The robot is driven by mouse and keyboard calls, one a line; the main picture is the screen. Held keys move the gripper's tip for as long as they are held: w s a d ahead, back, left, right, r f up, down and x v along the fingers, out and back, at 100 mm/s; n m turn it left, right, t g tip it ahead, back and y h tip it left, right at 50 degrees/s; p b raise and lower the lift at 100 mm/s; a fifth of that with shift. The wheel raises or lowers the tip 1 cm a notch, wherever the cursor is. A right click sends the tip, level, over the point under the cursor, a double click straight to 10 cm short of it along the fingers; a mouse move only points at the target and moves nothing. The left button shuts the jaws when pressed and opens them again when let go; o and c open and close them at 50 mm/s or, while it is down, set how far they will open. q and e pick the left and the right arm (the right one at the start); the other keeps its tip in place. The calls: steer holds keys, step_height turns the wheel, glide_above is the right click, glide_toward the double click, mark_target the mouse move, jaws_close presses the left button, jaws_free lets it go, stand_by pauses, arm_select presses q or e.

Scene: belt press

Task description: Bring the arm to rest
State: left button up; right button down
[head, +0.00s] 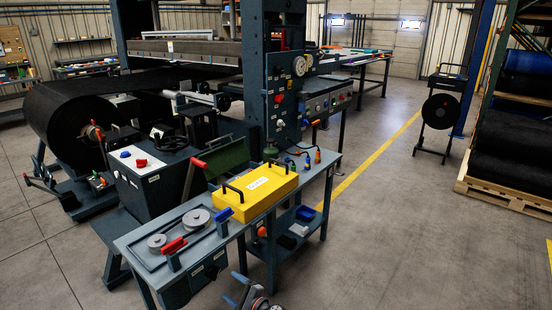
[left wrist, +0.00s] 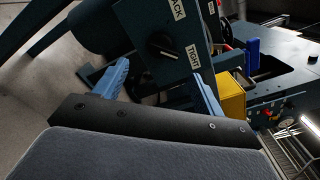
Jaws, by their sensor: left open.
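My left gripper (head: 236,290) shows at the bottom edge of the head view, low in front of the workbench (head: 135,238). In the left wrist view its two light-blue fingers (left wrist: 160,85) stand wide apart with nothing between them. Beyond the fingers is a dark panel with a black rotary knob (left wrist: 163,46) and a label reading TIGHT (left wrist: 193,57). The panel looks apart from the fingers, but I cannot tell how far. My right gripper is in neither view.
A large black roll (head: 60,120) and the press stand behind. Open floor (head: 400,240) lies to the right, up to a pallet (head: 505,195) of dark rolls.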

arm_select(q)
steer(key=s+d+r+n+g+h, duration=0.2)
steer(key=s+r+n+h, duration=0.25)
steer(key=s, duration=0.25)
steer(key=s+d+r+n+g+h, duration=0.1)
steer(key=s+r+n+h, duration=0.25)
steer(key=s+h, duration=0.3)
steer(key=s+d+r+n+g+h, duration=0.2)
steer(key=s+r+n+h, duration=0.15)
steer(key=s, duration=0.45)
steer(key=s+a+f+g, duration=0.1)
steer(key=s+f, duration=0.1)
steer(key=s, duration=0.6)
steer(key=s+a+f+g+h, duration=0.1)
steer(key=s+f, duration=0.2)
steer(key=s, duration=0.5)
steer(key=s+f+n+g, duration=0.1)
steer(key=s+f, duration=0.1)
steer(key=s, duration=0.6)
steer(key=shift+s+a+f+g+p, duration=0.15)
steer(key=shift+a+f+g+p, duration=0.15)
steer(key=shift+a+p, duration=0.15)
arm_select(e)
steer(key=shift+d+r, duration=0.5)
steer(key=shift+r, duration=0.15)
